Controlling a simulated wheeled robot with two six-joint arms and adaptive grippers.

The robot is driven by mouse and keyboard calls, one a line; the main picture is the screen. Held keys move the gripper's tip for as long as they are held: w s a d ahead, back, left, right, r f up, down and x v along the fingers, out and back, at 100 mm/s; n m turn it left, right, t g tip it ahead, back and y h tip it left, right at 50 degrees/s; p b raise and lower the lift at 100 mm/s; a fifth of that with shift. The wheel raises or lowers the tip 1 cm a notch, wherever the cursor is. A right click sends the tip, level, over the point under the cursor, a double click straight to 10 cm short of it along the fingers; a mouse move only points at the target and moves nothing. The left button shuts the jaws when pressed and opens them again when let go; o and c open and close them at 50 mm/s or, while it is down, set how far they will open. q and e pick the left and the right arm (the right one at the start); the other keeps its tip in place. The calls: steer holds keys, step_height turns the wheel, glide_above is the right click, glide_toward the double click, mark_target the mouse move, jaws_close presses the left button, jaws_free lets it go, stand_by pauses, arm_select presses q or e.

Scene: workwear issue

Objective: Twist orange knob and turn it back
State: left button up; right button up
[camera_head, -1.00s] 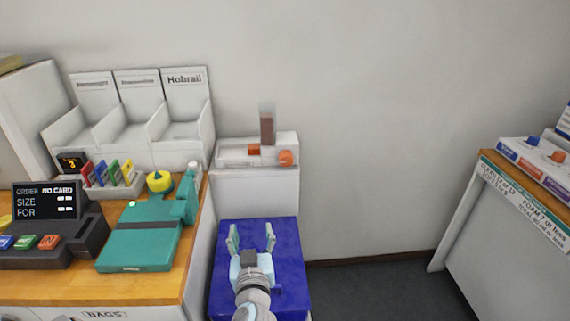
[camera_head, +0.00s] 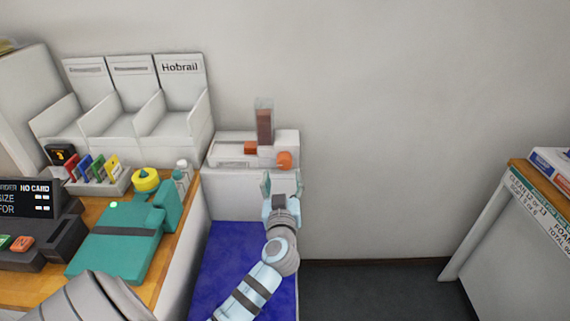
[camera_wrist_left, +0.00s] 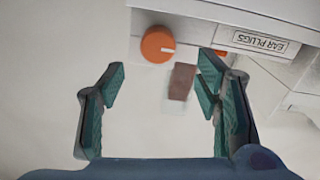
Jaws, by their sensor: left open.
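The orange knob (camera_head: 285,159) is on the front right of a white dispenser (camera_head: 226,150) that stands on a white stand. In the left wrist view the knob (camera_wrist_left: 158,44) is round with a pale pointer mark at its right edge. My left gripper (camera_head: 283,176) is open and empty, just below the knob in the head view. In the wrist view its teal fingers (camera_wrist_left: 160,84) are spread apart, and the knob lies beyond the fingertips, not between the pads. My right gripper is not in view.
The dispenser has a clear tube (camera_head: 264,122) with brown contents, an orange block (camera_head: 251,148) and an "EAR PLUGS" label (camera_wrist_left: 265,42). A blue surface (camera_head: 235,265) lies below. A wooden counter with a teal device (camera_head: 122,243) stands left.

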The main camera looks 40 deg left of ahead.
mark_target(284, 165)
arm_select(q)
steer(key=x, duration=0.6)
steer(key=shift+w+f, duration=0.3)
steer(key=shift+w+a+r, duration=0.1)
steer(key=shift+w+a, duration=0.1)
steer(key=shift+s, duration=0.1)
steer(key=c, duration=1.2)
